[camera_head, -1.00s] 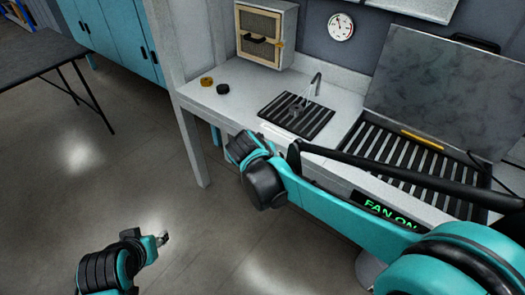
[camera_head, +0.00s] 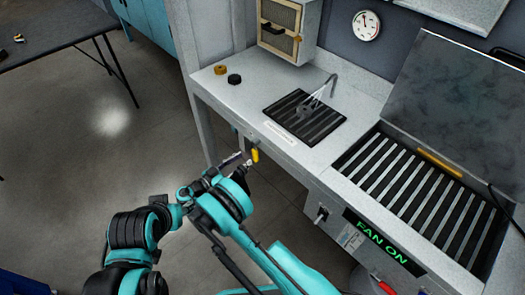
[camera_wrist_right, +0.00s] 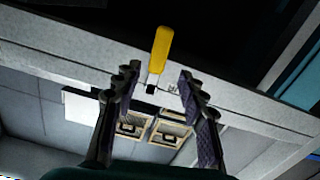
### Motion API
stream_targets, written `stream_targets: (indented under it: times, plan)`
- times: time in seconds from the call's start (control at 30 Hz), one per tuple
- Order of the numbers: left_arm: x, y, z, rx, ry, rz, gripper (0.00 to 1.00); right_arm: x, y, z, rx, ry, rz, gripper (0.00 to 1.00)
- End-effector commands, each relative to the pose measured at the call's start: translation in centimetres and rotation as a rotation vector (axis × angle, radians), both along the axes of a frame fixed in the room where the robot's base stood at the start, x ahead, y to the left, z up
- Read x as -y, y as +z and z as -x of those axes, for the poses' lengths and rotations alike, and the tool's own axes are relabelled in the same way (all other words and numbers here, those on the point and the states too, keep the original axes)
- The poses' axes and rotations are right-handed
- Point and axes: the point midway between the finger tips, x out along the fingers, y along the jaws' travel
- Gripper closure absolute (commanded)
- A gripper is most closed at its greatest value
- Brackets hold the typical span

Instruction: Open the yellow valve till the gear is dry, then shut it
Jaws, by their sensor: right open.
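The yellow valve (camera_head: 255,154) is a small handle on the front edge of the grey bench. In the right wrist view the yellow valve (camera_wrist_right: 161,50) lies ahead of and between my right gripper's (camera_wrist_right: 158,78) spread fingers, which are open and not closed on it. In the head view my right gripper (camera_head: 240,161) is close beside the valve. The small dark gear (camera_head: 305,109) sits on the black slatted grate under a thin bent nozzle (camera_head: 333,82), with pale streaks between them. Whether it is wet is too small to tell.
A yellow ring (camera_head: 220,69) and a black ring (camera_head: 234,79) lie on the bench beside a wooden-front cabinet (camera_head: 281,28). A slatted bay with a raised lid (camera_head: 462,100) and a "FAN ON" sign (camera_head: 383,236) is at the right. A dark table (camera_head: 50,35) stands far left.

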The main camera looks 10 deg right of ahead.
Motion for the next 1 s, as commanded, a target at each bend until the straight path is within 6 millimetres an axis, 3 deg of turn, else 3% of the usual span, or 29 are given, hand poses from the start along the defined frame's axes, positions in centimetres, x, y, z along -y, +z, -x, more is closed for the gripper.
stream_targets:
  times: [0.17, 0.63, 1.0]
  plan:
    - [0.0, -0.1, 0.0, 0.0, 0.0, 0.0, 0.59, -0.3, -1.1, 0.6, 0.052, -0.001, 0.009, 0.59]
    - [0.0, -2.2, 0.0, 0.0, 0.0, 0.0, 0.59, 5.1, -1.2, -3.3, 0.051, -0.002, 0.008, 0.59]
    - [0.0, -2.3, 0.0, 0.0, 0.0, 0.0, 0.59, 5.7, -1.0, -3.8, 0.049, 0.0, 0.008, 0.59]
